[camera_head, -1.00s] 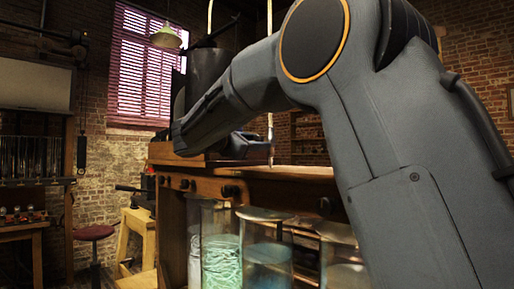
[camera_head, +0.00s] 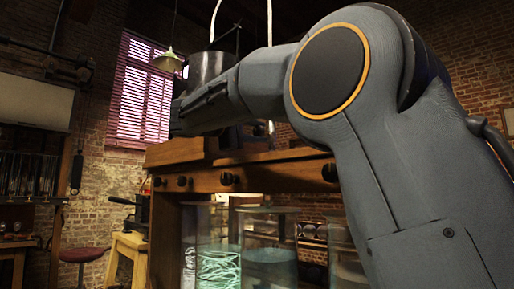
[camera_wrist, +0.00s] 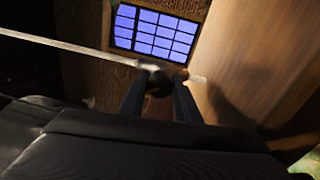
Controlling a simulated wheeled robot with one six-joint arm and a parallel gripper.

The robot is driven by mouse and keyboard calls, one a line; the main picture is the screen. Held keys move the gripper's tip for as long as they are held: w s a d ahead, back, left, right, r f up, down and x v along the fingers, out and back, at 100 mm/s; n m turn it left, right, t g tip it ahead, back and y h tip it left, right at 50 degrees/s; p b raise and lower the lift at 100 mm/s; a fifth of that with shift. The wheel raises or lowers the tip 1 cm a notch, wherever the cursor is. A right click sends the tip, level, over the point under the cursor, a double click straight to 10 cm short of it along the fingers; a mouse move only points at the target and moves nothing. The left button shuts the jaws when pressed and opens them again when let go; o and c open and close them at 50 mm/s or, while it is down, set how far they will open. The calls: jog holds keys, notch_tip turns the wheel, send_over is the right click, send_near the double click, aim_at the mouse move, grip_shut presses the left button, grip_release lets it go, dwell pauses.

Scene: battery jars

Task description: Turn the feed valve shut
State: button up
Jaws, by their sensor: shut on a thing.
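In the wrist view my gripper (camera_wrist: 160,98) has its two dark fingers closed around a small dark round knob (camera_wrist: 159,80). I take this to be the feed valve's handle. A pale thin bar (camera_wrist: 60,43) runs from the left up to the knob, and a short pale stub shows to its right. How far the valve is turned I cannot tell. In the head view my arm reaches left over the wooden bench top; my fingers and the valve are hidden there behind the arm's end.
The wooden rack (camera_head: 275,178) has dark knobs along its front. Glass jars (camera_head: 268,250) stand beneath, one holding pale green coils (camera_head: 219,268). A dark cylinder (camera_head: 212,68) stands behind my forearm. A red stool (camera_head: 84,255) and wooden stand (camera_head: 128,250) are at left. A wooden panel (camera_wrist: 245,60) is close right in the wrist view.

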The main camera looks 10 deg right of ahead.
jog(key=m+b, duration=0.3)
jog(key=shift+f+m+b, duration=0.1)
jog(key=shift+m+b, duration=0.25)
jog(key=shift+m, duration=0.05)
jog(key=shift+r+m+h+b, duration=0.2)
jog(key=shift+m+h+b, duration=0.1)
jog(key=shift+m+b, duration=1.15)
jog(key=shift+m, duration=0.25)
jog(key=o, duration=1)
jog(key=shift+a, duration=0.15)
jog(key=v, duration=0.7)
jog(key=shift+s+a+r, duration=0.1)
jog(key=shift+s+a, duration=0.1)
jog(key=shift+a, duration=0.1)
